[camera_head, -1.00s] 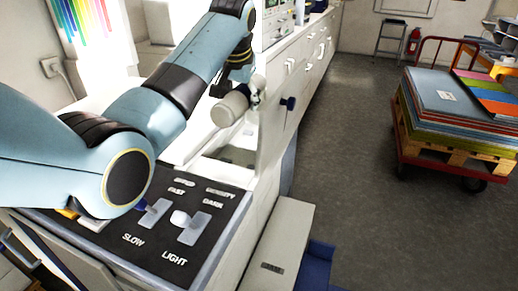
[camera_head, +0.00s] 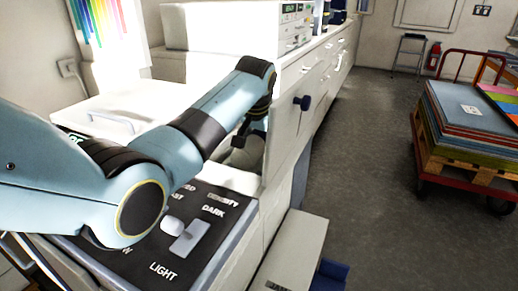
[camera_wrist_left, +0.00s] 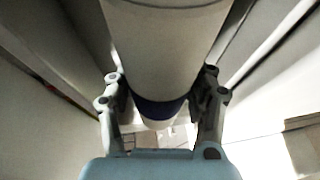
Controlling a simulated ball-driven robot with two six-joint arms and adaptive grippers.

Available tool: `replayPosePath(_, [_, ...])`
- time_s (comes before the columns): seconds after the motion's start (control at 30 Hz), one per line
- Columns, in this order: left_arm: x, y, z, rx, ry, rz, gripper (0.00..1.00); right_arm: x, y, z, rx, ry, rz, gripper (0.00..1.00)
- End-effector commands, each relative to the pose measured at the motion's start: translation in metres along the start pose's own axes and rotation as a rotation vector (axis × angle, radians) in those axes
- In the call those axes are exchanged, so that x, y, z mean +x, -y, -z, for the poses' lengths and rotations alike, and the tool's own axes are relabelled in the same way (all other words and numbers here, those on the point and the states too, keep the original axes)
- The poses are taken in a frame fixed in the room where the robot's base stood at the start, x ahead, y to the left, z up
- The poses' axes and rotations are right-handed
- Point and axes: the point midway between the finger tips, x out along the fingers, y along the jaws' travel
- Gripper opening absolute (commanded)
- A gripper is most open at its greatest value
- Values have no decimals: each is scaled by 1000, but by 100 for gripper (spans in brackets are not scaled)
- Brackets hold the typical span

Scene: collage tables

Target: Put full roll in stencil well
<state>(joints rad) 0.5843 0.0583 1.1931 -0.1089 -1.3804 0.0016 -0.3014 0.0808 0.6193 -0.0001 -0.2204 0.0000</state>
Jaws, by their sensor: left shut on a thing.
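The roll also shows dimly in the head view (camera_head: 243,157), low within the opening. Whether it touches the bottom is hidden. My right gripper is not in view.
A black panel (camera_head: 150,262) with speed and density sliders lies in front of the opening. A red cart (camera_head: 465,172) with stacked boards stands at the right on the floor.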

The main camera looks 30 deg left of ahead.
Motion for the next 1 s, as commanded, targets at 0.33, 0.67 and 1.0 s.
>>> replayPosePath(0.33, [20, -4, -8, 0, -1, 0, 15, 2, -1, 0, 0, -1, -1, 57])
replayPosePath(0.67, [23, -4, -10, 0, 0, 0, 72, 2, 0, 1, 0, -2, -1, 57])
replayPosePath(1.0, [22, -4, -9, 0, 0, 0, 79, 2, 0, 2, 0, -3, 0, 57])
